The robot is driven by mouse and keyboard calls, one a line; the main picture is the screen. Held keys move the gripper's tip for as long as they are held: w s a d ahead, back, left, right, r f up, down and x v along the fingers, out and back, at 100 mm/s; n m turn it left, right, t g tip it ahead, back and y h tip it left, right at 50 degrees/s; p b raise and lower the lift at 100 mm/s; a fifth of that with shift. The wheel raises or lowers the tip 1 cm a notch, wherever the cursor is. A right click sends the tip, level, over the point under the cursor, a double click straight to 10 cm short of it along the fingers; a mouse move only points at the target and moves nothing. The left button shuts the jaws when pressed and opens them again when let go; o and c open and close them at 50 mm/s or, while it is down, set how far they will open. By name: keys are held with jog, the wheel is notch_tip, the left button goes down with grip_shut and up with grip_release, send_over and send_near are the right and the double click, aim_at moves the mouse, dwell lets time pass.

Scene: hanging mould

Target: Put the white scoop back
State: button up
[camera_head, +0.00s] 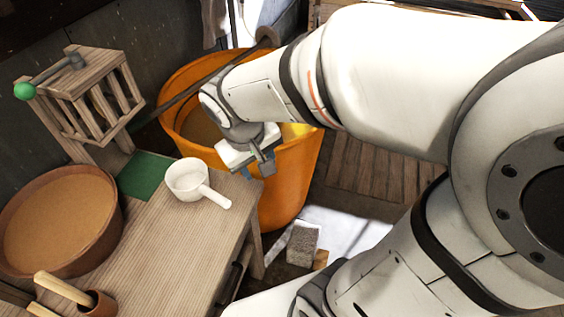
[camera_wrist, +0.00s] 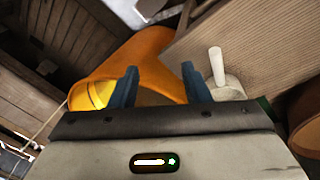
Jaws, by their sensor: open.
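The white scoop (camera_head: 188,182) stands upright on the wooden bench, its handle pointing to the lower right. In the wrist view its handle (camera_wrist: 216,66) shows just right of the right finger, with the cup partly hidden behind my gripper's body. My gripper (camera_head: 258,165) is open and empty, right of the scoop and apart from it, in front of the orange tub. In the wrist view the dark blue fingers of my gripper (camera_wrist: 159,84) stand apart with only the tub behind them. A green mat (camera_head: 146,176) lies on the bench just left of the scoop.
The large orange tub (camera_head: 296,185) stands behind the bench's right end. A wooden bowl (camera_head: 112,222) of brown material and a slatted wooden frame with a green-knobbed lever (camera_head: 24,91) are at left. A small pot with a wooden handle (camera_head: 99,303) is at front. The bench's middle is clear.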

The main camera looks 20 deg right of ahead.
jog(key=s+d+r+m+t+y, duration=0.1)
jog(key=s+d+r+m+y, duration=0.1)
jog(key=s+d+r, duration=0.1)
jog(key=shift+s+d, duration=0.45)
jog(key=shift+s, duration=0.8)
dwell(0.4)
